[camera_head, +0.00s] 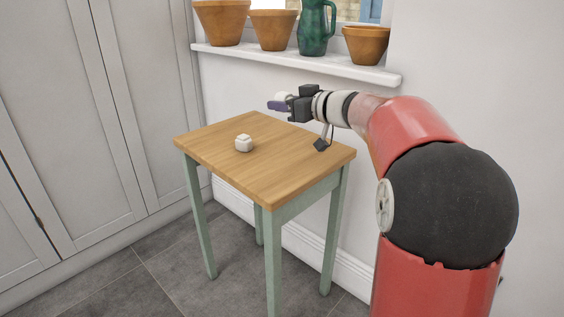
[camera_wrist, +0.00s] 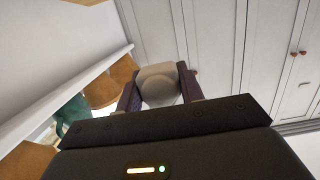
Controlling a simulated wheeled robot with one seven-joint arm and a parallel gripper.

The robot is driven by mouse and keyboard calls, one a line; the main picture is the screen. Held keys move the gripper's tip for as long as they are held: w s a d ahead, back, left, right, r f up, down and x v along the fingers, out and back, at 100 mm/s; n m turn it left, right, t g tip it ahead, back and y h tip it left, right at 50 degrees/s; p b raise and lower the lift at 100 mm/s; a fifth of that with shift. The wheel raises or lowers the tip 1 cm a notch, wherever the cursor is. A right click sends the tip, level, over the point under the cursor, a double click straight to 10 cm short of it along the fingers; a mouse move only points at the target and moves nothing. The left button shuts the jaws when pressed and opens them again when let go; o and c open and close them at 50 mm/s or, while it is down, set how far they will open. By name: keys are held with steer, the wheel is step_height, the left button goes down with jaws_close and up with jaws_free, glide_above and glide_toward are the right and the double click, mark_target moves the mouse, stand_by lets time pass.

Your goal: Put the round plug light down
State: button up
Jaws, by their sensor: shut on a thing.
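My gripper (camera_head: 277,104) is over the back part of the small wooden table (camera_head: 225,133), above its top, with the arm reaching in from the right. In the wrist view the fingers (camera_wrist: 160,92) are shut on a pale, rounded thing, the round plug light (camera_wrist: 158,82). It sits between the two dark purple fingertips, its lower part hidden by the gripper body. In the head view the held light is mostly hidden by the fingers. A small white blocky thing (camera_head: 244,143) stands on the tabletop, in front of and left of my gripper, apart from it.
The tabletop is otherwise bare. Behind it, a white windowsill (camera_head: 300,63) holds terracotta pots (camera_head: 272,30) and a green jug (camera_head: 315,27), above my gripper. Pale cabinet doors (camera_head: 85,110) are at the left. The table has green legs.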

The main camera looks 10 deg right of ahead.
mark_target(284, 166)
step_height(284, 166, down, 14)
steer(key=b, duration=0.3)
steer(key=shift+f, duration=0.25)
steer(key=shift+f+b, duration=0.3)
steer(key=shift+f, duration=0.25)
steer(key=o, duration=1.1)
steer(key=shift+c, duration=0.2)
steer(key=shift+r, duration=0.1)
